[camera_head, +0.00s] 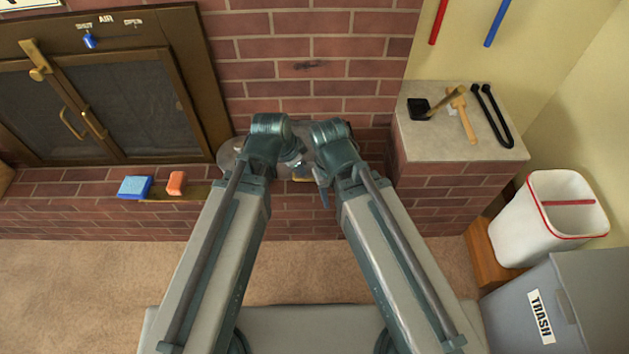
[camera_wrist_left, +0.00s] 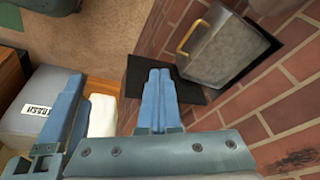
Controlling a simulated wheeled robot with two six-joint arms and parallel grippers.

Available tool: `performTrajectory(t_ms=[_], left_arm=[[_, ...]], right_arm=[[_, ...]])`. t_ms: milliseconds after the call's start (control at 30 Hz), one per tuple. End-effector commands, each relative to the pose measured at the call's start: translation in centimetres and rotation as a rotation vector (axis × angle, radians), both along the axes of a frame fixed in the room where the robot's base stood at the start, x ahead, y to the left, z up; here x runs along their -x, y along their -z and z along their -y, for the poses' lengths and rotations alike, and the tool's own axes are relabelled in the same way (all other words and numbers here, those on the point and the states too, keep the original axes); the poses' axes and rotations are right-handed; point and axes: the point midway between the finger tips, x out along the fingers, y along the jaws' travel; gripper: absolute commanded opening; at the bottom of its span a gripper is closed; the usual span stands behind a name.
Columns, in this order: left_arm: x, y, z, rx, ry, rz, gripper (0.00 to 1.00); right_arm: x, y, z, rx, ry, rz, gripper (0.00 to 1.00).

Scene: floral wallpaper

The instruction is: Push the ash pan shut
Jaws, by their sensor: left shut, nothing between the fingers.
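The ash pan (camera_wrist_left: 228,45) is a grey box with a brass-coloured handle (camera_wrist_left: 192,37), seen in the left wrist view at a dark opening in the brick. How far it stands out is hard to tell. In the head view my arms hide most of that spot. My left gripper (camera_wrist_left: 158,100) is shut and empty, its fingertips below the pan in the picture and apart from the handle. In the head view my left gripper (camera_head: 297,165) is small and partly hidden. My right gripper (camera_head: 322,188) hangs close beside it; its jaw state is unclear.
A blue sponge (camera_head: 134,187) and an orange block (camera_head: 176,183) lie on the brick ledge below the glass doors (camera_head: 128,103). Tools lie on the stone-topped pillar (camera_head: 430,140) at right. A white bin (camera_head: 560,225) and grey trash bin (camera_head: 590,300) stand at right.

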Motion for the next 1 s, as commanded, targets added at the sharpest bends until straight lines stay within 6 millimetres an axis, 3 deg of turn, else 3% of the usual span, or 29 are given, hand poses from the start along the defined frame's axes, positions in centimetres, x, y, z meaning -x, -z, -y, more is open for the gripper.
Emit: performTrajectory(t_ms=[33, 100, 300, 400, 600, 1000], left_arm=[[-0.8, 3.3, 0.1, 0.012, 0.043, 0.036, 0.00], [-1.8, 5.1, 0.2, 0.023, 0.108, 0.091, 0.00], [-4.4, 9.4, 0.4, 0.031, 0.267, 0.249, 0.00], [-5.4, 10.7, 0.4, 0.028, 0.323, 0.309, 0.00], [-6.4, 11.6, 0.3, 0.018, 0.381, 0.379, 0.00], [-6.8, 12.2, 0.6, 0.015, 0.390, 0.388, 0.00]], right_arm=[[0.0, 3.5, 0.0, 0.001, 0.000, 0.000, 0.50], [0.0, 5.8, 0.0, 0.002, -0.001, 0.001, 0.50], [0.0, 11.4, 0.1, 0.004, -0.001, 0.001, 0.50], [0.0, 13.2, 0.1, 0.005, -0.002, 0.001, 0.50], [0.0, 14.8, 0.1, 0.006, -0.002, 0.002, 0.50], [0.0, 15.4, 0.1, 0.004, -0.003, 0.002, 0.50]])
